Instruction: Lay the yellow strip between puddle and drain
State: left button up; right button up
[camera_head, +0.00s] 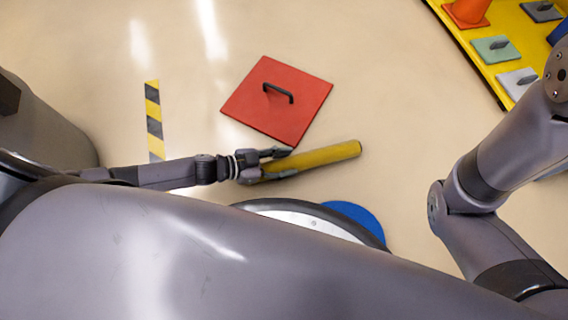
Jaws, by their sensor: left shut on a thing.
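The yellow strip (325,156) is a long round bar low over or on the floor; I cannot tell which. My left gripper (279,164) is shut on its left end, and the strip points right and slightly up in the picture. A blue round patch (350,214), perhaps the puddle, lies below the strip, partly hidden by my base. A red square plate with a black handle (290,112) lies just above the strip, perhaps over the drain; no open drain shows. My right arm is at the right, but its gripper is out of view.
Black-and-yellow tape (154,118) marks the floor at the left. Floor right of the strip is clear.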

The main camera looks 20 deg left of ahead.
pick_arm(q)
jog(key=shift+r, duration=0.1)
jog(key=o, duration=1.4)
